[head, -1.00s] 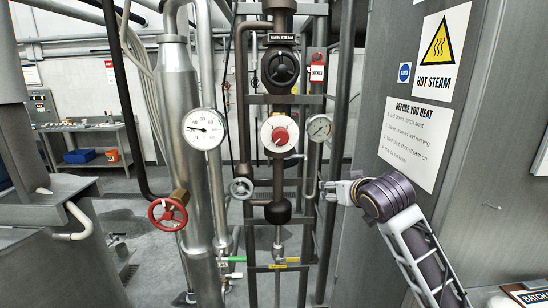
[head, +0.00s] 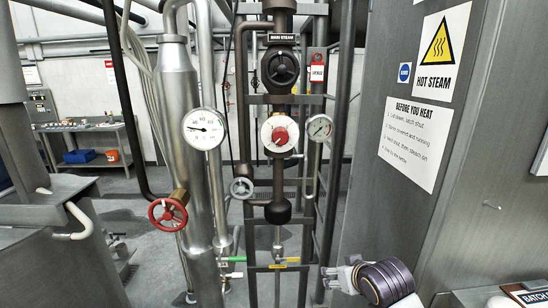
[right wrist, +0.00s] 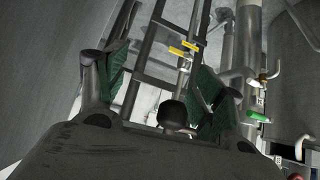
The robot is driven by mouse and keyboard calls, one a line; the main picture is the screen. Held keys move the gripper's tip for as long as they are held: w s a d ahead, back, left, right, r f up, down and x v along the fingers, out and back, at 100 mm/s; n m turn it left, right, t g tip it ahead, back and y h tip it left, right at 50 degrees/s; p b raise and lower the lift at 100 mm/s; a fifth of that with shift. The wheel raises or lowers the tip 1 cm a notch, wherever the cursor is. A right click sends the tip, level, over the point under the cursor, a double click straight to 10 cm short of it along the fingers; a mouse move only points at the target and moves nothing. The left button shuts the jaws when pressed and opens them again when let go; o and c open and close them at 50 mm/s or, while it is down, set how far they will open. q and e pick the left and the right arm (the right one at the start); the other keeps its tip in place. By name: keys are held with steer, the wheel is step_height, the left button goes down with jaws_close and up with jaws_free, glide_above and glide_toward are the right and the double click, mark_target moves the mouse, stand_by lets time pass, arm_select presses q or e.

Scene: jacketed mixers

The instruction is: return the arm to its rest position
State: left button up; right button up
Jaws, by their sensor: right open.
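My right gripper (head: 334,277) is low at the right of centre in the head view, in front of the grey cabinet panel. It is apart from the steam pipework. In the right wrist view its two green-padded fingers (right wrist: 158,98) stand wide apart with nothing between them. The dark pipe frame shows beyond them. My left gripper is not in view.
The main steam column with its dark handwheel (head: 280,68) and red-centred dial (head: 279,135) stands in the centre. A red handwheel (head: 168,213) is to its left. A yellow-handled valve (head: 284,261) and green-handled valve (head: 233,259) sit low. The hot steam sign (head: 440,50) hangs right.

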steer(key=s+d+f+g, duration=0.2)
steer(key=s+f+g, duration=0.1)
steer(key=s+f, duration=0.65)
steer(key=s+d+f+g, duration=0.2)
steer(key=s+f, duration=0.5)
steer(key=s, duration=0.5)
steer(key=s+f+g+b, duration=0.2)
steer(key=s+f, duration=0.1)
steer(key=f, duration=3.2)
steer(key=s+d+f+b, duration=0.1)
steer(key=s+d+f, duration=0.1)
steer(key=s+f, duration=0.9)
steer(key=s+d+f+g+h+b, duration=0.1)
steer(key=s+f, duration=1)
steer(key=shift+s+d, duration=0.2)
steer(key=shift+d, duration=0.15)
steer(key=shift+f, duration=0.1)
